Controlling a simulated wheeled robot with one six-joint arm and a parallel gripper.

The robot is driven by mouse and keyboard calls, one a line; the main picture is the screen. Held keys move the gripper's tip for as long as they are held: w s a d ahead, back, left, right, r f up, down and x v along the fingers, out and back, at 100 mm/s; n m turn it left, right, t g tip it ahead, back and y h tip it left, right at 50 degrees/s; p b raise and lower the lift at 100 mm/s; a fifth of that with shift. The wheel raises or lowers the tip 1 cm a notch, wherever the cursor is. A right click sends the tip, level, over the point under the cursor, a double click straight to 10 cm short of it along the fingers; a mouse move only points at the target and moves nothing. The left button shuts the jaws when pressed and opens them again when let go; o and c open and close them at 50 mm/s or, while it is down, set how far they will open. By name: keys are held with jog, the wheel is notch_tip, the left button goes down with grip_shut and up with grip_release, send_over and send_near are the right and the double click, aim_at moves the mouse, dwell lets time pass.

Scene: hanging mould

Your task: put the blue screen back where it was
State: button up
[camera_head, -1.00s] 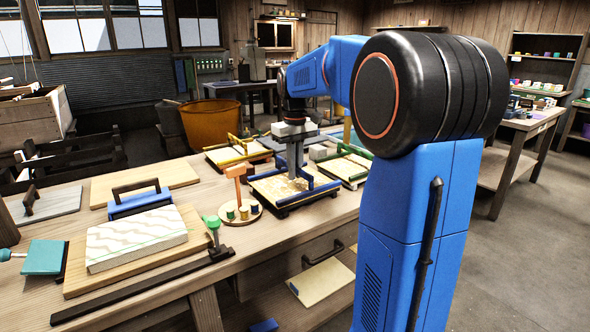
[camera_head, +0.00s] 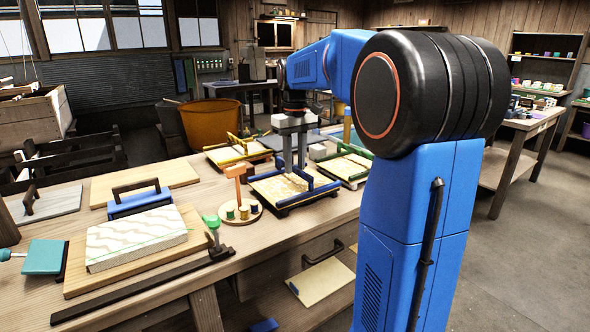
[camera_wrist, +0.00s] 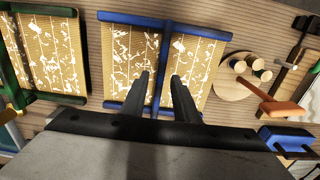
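The blue screen (camera_head: 268,202) lies flat on the bench, a blue frame with patterned tan panels. It fills the middle of the wrist view, with a blue bar (camera_wrist: 163,60) running between its two panels. My gripper (camera_head: 295,172) is above it with its fingers pointing down. In the wrist view my gripper (camera_wrist: 159,76) is open, one finger on each side of the blue bar. I cannot tell whether the fingertips touch the screen.
A green-framed screen (camera_head: 357,151) lies close behind and right of the blue one, and a yellow-framed screen (camera_head: 224,150) lies behind left. A round board (camera_head: 252,217) with small pots and an orange mallet (camera_head: 240,171) stands just left. A printed block (camera_head: 137,238) lies at the front left.

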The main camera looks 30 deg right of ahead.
notch_tip(320, 180, up, 10)
jog(key=s+a+f+t, duration=0.1)
jog(key=s+a+f, duration=0.2)
jog(key=s+a, duration=0.4)
jog(key=s+a+f+t, duration=0.2)
jog(key=s+a+f, duration=0.2)
jog(key=s+f, duration=0.6)
jog(key=s+a+f+t, duration=0.1)
jog(key=s+a+f, duration=0.3)
jog(key=s+f, duration=0.6)
jog(key=s, duration=0.2)
jog(key=shift+s+a+f+t, duration=0.25)
jog(key=shift+s+a+t, duration=0.05)
jog(key=shift+a+t, duration=0.1)
